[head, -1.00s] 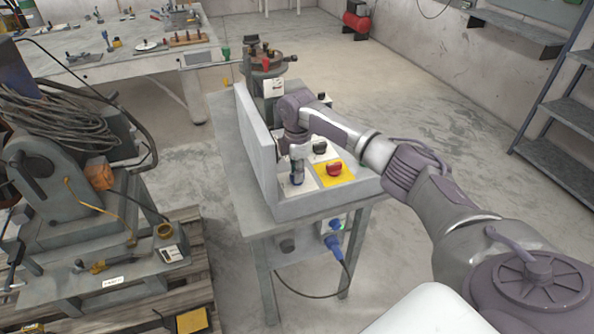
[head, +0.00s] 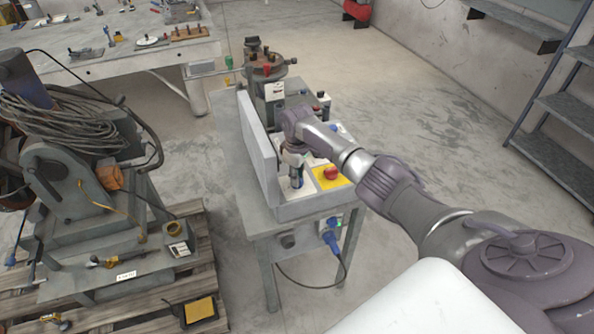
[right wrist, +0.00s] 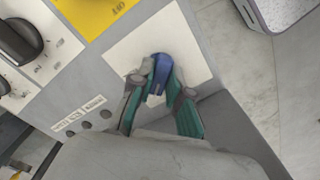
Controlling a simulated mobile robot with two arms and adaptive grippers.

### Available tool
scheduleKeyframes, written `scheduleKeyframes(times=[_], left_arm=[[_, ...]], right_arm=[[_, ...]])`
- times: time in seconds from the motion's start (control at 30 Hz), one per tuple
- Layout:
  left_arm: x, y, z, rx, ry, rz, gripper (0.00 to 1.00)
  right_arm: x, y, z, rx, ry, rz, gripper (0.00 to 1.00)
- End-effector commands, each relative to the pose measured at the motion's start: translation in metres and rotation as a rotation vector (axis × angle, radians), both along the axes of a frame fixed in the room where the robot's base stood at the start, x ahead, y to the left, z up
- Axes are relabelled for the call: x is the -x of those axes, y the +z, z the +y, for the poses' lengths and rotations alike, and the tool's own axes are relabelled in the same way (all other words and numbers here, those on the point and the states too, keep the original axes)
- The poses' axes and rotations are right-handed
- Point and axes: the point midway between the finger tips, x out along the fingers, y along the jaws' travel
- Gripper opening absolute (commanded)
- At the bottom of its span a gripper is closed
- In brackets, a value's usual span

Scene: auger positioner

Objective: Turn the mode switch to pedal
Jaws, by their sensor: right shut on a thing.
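My right gripper (right wrist: 160,92) is shut on a blue knob (right wrist: 158,68) that stands on a white plate (right wrist: 188,40) of the control panel. Its teal-sided fingers lie on either side of the knob. In the head view, my right gripper (head: 296,180) points down at the near left part of the panel. A black rotary knob (right wrist: 20,40) with marks around it sits on another white plate in the wrist view. The panel lettering is too small to read, so I cannot tell which knob is the mode switch. My left gripper is out of view.
A red button (head: 331,173) on a yellow plate (head: 328,183) is close to the right of my gripper. A raised grey wall (head: 256,150) borders the panel on the left. A machine with coiled cable (head: 75,180) stands on a pallet at left.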

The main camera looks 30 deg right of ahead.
Motion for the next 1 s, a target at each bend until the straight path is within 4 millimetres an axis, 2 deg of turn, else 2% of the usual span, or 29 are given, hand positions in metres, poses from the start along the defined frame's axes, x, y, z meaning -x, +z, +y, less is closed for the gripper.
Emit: scheduleKeyframes(times=[0.03,0.2,0.6,1.0], left_arm=[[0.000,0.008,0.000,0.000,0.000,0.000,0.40],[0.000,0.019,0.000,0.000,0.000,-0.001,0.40],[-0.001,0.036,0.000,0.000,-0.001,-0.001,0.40],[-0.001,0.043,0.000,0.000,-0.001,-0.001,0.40]], right_arm=[[0.000,0.004,0.001,-0.002,-0.046,0.000,0.00],[0.000,0.004,0.001,-0.002,-0.206,0.000,0.00],[-0.001,0.002,0.001,-0.001,-0.536,-0.001,0.00],[-0.001,0.001,0.000,0.000,-0.695,-0.003,0.00]])
